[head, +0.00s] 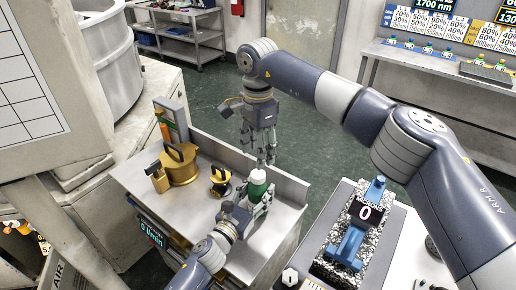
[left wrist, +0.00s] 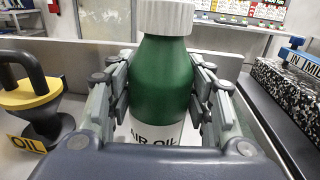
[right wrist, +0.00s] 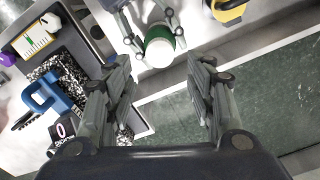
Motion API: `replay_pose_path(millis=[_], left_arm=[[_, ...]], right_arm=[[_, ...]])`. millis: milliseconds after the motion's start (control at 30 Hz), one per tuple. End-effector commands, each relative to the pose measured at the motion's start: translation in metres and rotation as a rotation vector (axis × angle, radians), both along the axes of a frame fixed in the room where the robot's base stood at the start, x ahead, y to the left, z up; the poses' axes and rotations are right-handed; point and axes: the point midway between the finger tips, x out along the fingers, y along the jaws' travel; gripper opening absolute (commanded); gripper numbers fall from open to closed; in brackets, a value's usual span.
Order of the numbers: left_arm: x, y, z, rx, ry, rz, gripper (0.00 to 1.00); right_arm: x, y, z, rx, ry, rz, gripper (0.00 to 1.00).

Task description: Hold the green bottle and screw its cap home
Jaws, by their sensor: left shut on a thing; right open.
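The green bottle (head: 257,188) stands upright on the steel bench top, with a white label that reads "AIR OIL" in the left wrist view (left wrist: 165,85). Its white ribbed cap (left wrist: 165,17) sits on top; I cannot tell how far down it is threaded. The cap also shows from above in the right wrist view (right wrist: 159,54). My left gripper (head: 258,200) is shut on the bottle's body, with fingers on both sides below the shoulder. My right gripper (head: 266,158) is open and empty, pointing down above and just behind the bottle, apart from the cap.
A yellow-and-black oil pourer (head: 221,181), a large brass pot (head: 180,163) and a small brass weight (head: 158,178) stand left of the bottle. The bench has a raised back rim (head: 250,160). At right, a speckled granite block (head: 335,262) carries a blue gauge (head: 350,245).

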Motion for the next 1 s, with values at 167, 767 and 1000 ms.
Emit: replay_pose_path(millis=[167,767,1000], left_arm=[[0.0,0.0,0.0,0.0,0.0,0.0,0.0],[0.0,0.0,0.0,0.0,0.0,0.0,0.0],[0.0,0.0,0.0,0.0,0.0,0.0,0.0]], right_arm=[[-0.001,0.0,-0.02,0.0,0.004,-0.001,0.5],[-0.001,0.0,-0.079,0.0,0.001,-0.002,0.5],[0.0,0.0,-0.079,-0.001,0.001,-0.002,0.39]])
